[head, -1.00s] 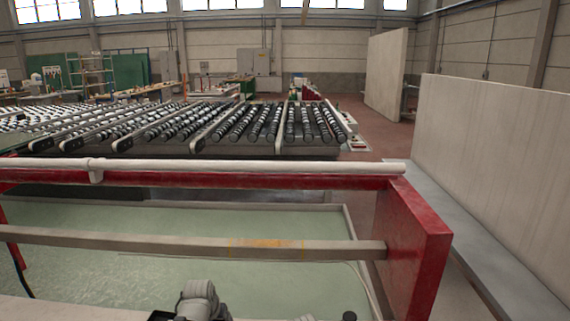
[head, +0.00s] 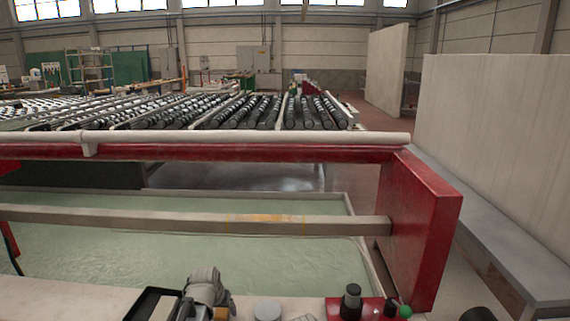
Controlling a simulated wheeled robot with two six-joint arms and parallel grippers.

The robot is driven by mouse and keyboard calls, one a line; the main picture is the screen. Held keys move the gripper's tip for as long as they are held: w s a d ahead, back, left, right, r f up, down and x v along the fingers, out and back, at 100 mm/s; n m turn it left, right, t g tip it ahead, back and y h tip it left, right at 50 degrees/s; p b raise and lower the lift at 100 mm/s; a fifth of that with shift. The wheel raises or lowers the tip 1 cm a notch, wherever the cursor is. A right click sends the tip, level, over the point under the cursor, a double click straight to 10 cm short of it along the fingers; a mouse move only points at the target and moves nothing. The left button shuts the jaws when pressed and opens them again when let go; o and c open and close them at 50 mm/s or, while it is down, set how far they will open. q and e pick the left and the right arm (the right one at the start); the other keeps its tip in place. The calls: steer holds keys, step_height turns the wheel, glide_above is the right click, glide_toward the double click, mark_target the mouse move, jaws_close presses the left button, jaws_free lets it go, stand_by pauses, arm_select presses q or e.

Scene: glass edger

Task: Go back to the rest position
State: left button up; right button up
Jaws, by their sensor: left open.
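My left gripper (head: 203,293) shows at the bottom edge of the head view, left of the middle, as a grey wrist with dark parts. It is open and looks empty, though its fingers are hard to make out. A black-edged part (head: 150,304) shows just left of it; I cannot tell what it belongs to. My right gripper is not in view.
A red beam with a pale pipe (head: 250,138) crosses ahead, ending at a red post (head: 425,225). A pale bar (head: 330,225) spans the greenish bed (head: 120,260). A red control panel (head: 375,309) stands low right. Roller conveyors (head: 270,110) lie beyond; a grey bench (head: 500,245) is right.

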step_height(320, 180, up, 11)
steer(key=p, duration=1.1)
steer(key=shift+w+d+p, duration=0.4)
